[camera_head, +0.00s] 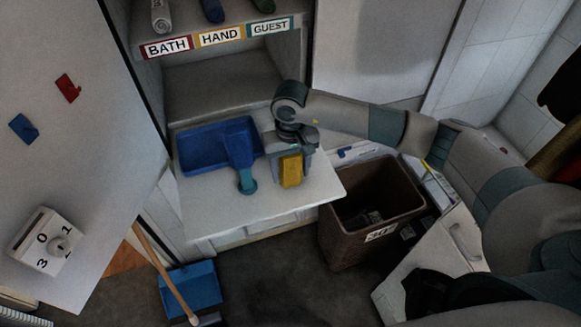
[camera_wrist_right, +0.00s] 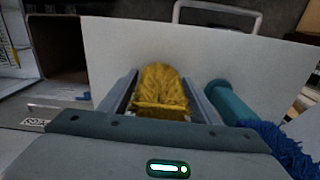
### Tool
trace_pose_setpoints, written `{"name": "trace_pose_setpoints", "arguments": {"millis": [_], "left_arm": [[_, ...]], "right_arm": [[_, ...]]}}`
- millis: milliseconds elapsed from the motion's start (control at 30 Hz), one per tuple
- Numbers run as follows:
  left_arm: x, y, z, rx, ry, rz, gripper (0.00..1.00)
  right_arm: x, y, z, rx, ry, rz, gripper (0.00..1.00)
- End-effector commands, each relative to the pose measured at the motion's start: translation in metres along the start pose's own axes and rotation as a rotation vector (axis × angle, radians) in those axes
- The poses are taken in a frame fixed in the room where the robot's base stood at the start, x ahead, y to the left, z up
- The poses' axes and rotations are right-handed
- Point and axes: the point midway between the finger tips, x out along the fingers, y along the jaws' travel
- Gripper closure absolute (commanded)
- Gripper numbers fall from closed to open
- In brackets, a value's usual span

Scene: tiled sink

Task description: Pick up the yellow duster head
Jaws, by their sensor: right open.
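The yellow duster head (camera_head: 291,171) is at the white counter's right part, below my right gripper (camera_head: 289,178). In the right wrist view the fuzzy yellow duster head (camera_wrist_right: 160,90) lies between the two fingers of my right gripper (camera_wrist_right: 160,85). The fingers are open, one on each side of it. I cannot tell whether either finger touches it. Its near end is hidden by the gripper body. My left gripper is not in view.
A blue tray (camera_head: 192,152) and a blue duster with a teal handle (camera_head: 246,180) lie left of the gripper. The white counter (camera_head: 235,207) is bare in front. A brown bin (camera_head: 345,235) stands to the right, and a shelf (camera_head: 210,85) is behind.

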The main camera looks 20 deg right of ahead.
Motion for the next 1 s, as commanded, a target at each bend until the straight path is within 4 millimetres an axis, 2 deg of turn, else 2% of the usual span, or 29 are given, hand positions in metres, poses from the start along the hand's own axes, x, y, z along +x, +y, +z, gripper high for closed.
{"name": "trace_pose_setpoints", "arguments": {"millis": [33, 200, 233, 667, 867, 1000], "left_arm": [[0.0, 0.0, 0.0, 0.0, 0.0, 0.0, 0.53], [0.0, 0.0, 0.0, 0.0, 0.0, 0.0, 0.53], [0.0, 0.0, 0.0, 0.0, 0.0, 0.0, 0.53], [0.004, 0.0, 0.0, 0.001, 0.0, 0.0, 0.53], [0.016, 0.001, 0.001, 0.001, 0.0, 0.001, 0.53], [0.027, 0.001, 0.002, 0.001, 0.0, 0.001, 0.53]], "right_arm": [[0.0, 0.0, 0.0, 0.0, 0.0, 0.0, 0.44], [0.0, 0.0, 0.0, 0.0, 0.0, 0.0, 0.84], [0.0, 0.0, 0.0, 0.0, 0.0, 0.0, 0.88], [-0.006, 0.0, -0.001, 0.0, 0.002, -0.001, 0.88], [-0.027, 0.0, -0.001, -0.001, 0.005, -0.001, 0.88], [-0.05, 0.0, -0.001, -0.002, 0.006, -0.001, 0.88]]}}
